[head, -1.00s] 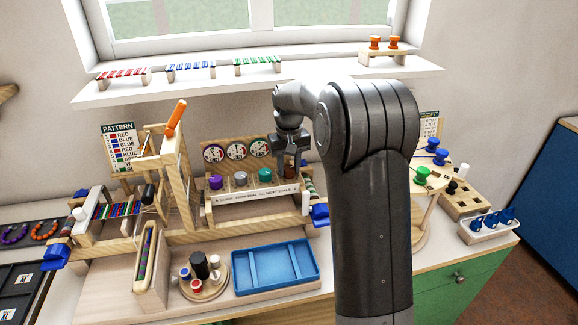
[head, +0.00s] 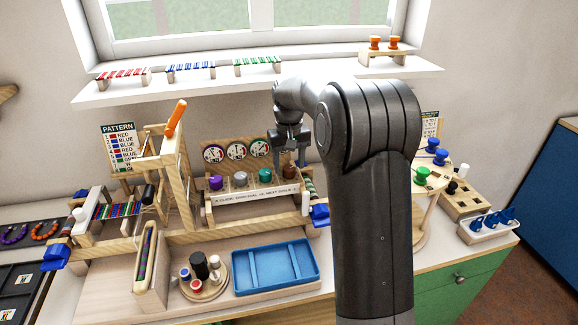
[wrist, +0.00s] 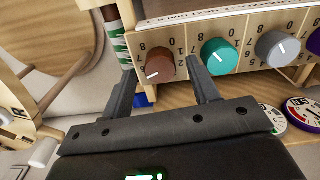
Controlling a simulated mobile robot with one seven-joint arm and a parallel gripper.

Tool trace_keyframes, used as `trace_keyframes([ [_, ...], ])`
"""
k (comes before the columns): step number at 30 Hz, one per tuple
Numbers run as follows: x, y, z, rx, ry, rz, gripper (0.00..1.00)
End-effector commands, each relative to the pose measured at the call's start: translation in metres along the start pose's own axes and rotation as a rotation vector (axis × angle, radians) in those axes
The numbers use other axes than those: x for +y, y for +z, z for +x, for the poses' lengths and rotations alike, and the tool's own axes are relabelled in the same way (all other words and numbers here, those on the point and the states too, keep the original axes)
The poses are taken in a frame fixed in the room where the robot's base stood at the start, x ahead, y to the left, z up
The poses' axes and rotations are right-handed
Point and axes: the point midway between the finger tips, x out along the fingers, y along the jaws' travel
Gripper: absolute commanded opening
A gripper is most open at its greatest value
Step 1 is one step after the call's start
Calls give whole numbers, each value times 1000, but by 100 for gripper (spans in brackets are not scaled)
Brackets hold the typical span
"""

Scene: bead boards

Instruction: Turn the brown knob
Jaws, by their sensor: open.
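The brown knob (wrist: 159,67) is on the wooden panel in the wrist view, with a white pointer line and printed numbers around it. In the head view the brown knob (head: 290,171) is small and partly hidden by my gripper. My gripper (head: 289,160) is open in front of the panel. In the wrist view its two fingers (wrist: 165,90) reach toward the panel, one on each side of the brown knob and apart from it. The teal knob (wrist: 219,56) is just right of the right finger.
A grey knob (wrist: 277,46) and a purple knob (head: 215,183) are on the same panel. Round dials (head: 236,151) stand above it. A green-and-white wrapped post (wrist: 122,45) is close to the left finger. A blue tray (head: 275,266) lies in front.

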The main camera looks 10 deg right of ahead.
Motion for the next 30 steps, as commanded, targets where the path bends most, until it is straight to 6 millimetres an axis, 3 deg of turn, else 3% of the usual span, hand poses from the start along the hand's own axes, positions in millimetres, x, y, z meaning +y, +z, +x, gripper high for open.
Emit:
trace_keyframes([
  [6, 0, -1, -46, 6, 1, 0, 55],
  [12, 0, -1, -79, 4, 1, 0, 55],
  [18, 0, 0, -93, 2, 0, 0, 55],
  [30, -1, 5, -98, 10, 2, 1, 55],
])
